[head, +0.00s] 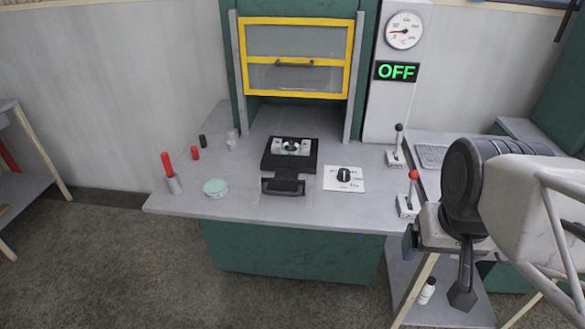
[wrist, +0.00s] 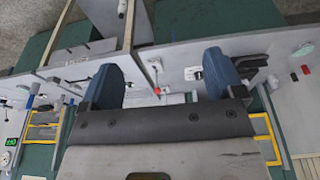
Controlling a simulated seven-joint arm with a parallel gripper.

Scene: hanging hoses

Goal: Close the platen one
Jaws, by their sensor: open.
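The press in the head view has a yellow-framed guard (head: 295,75), which is raised above the worktop. A black tray-like block (head: 275,160) with a pale insert and a front handle (head: 283,187) sits below it. Two levers stand at the right: one black-knobbed (head: 397,145), one red-knobbed (head: 409,195), both upright. Which part is the platen one, I cannot tell. My gripper (wrist: 163,82) is open and empty, its blue fingers spread in the wrist view. In the head view it is at the right edge of the bench, mostly hidden by my wrist.
A gauge (head: 404,31) and a green OFF display (head: 396,71) are on the panel.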

